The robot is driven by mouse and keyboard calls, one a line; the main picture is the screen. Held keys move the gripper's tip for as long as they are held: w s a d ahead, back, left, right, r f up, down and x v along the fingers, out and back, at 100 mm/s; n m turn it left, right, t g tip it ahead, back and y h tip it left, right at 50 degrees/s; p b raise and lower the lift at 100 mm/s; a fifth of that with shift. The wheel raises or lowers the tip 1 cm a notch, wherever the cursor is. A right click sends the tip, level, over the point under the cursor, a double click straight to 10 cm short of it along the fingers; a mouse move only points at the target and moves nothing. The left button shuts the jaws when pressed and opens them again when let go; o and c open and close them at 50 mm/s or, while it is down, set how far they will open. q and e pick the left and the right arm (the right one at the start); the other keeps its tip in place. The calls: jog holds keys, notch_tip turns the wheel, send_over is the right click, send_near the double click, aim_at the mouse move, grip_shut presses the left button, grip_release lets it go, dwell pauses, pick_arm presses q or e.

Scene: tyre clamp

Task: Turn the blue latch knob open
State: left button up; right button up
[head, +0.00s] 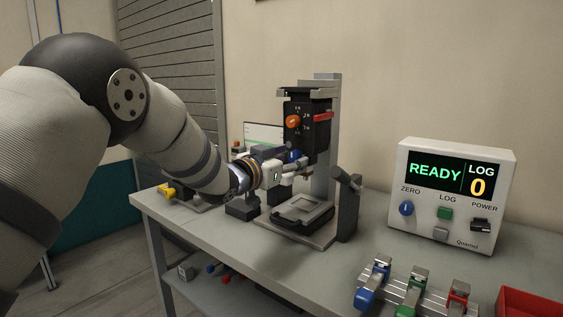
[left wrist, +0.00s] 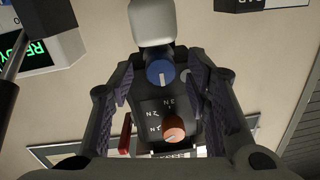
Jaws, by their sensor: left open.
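The blue latch knob (left wrist: 160,72) shows in the left wrist view on the front of a dark test unit (left wrist: 150,106). A pale mark on the knob points toward the bottom of the picture. My left gripper (left wrist: 156,84) is open, with one purple-padded finger on each side of the knob; I cannot tell whether either touches it. In the head view my left gripper (head: 284,164) is at the lower front of the dark unit (head: 308,137) and hides most of the knob. My right gripper is not in view.
An orange knob (head: 293,121) and red lever (head: 323,116) are higher on the unit. A black upright handle (head: 347,207) stands to its right. A display box (head: 452,196) reads READY, LOG 0. Several clamps (head: 411,290) and a red tray (head: 528,304) lie at the front right.

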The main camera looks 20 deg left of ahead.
pick_arm(q)
jog(key=v, duration=1.1)
jog(key=shift+s, duration=0.2)
jog(key=shift+a+r, duration=0.1)
jog(key=shift+a, duration=0.05)
